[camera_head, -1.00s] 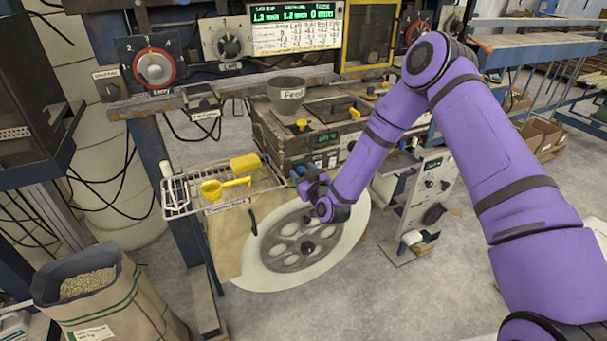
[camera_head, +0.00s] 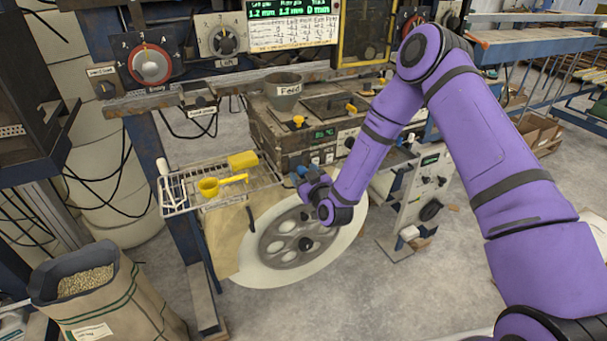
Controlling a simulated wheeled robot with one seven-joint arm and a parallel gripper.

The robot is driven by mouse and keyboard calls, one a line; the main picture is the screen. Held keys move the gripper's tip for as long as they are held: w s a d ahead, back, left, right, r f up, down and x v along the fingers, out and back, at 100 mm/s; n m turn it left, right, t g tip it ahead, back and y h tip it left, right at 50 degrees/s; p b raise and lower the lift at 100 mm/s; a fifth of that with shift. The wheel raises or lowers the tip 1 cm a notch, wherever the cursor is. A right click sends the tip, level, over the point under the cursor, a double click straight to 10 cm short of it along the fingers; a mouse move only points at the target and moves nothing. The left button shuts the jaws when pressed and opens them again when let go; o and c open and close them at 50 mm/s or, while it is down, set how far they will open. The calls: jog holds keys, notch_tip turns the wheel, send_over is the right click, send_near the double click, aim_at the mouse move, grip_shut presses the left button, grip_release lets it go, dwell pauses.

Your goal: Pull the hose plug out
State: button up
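My gripper (camera_head: 304,178) is at the end of my purple arm, low in front of the brown machine box (camera_head: 285,150) and just above the large pale reel. It is small and dark here, and its fingers cannot be made out. A small blue piece (camera_head: 301,170) shows at its tip; I cannot tell whether this is the hose plug, part of a hose or part of my gripper. I cannot tell if the gripper touches it. No hose plug can be clearly picked out.
The pale reel (camera_head: 345,240) with a grey hub stands below my gripper. A wire rack (camera_head: 180,198) with a yellow scoop (camera_head: 209,186) and yellow block (camera_head: 243,160) is to the left. A grey Feed cup (camera_head: 284,92) sits on the machine. A grain sack (camera_head: 120,305) stands front left.

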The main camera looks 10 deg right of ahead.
jog(key=v, duration=1)
jog(key=shift+s, duration=0.35)
jog(key=shift+d+r, duration=0.15)
